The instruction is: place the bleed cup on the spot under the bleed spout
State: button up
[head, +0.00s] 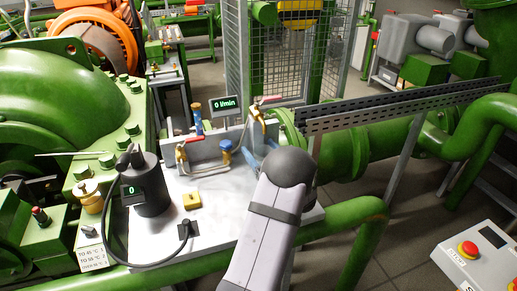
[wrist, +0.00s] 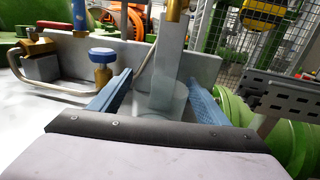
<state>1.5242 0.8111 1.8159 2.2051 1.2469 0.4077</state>
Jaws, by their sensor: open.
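The clear bleed cup (wrist: 166,101) stands upright between my two blue fingers in the wrist view, with a gap visible towards the right finger. My gripper (wrist: 158,84) is open around the cup; whether the left finger touches it is unclear. The brass bleed spout (wrist: 174,10) shows above the cup at the top of the wrist view, and its valve (head: 257,110) shows in the head view. In the head view my gripper (head: 258,155) is partly hidden behind my arm, and I cannot make out the cup. The spot under the spout is not distinguishable.
A grey upright plate (wrist: 205,70) stands close behind the cup. A blue-capped brass valve (wrist: 102,60) and bent pipe are left of my fingers. On the bench are a black cylinder (head: 150,188) with a cable and a yellow block (head: 191,201).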

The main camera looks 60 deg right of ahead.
jog(key=b+v, duration=0.2)
jog(key=v, duration=0.8)
jog(key=shift+s+a, duration=0.25)
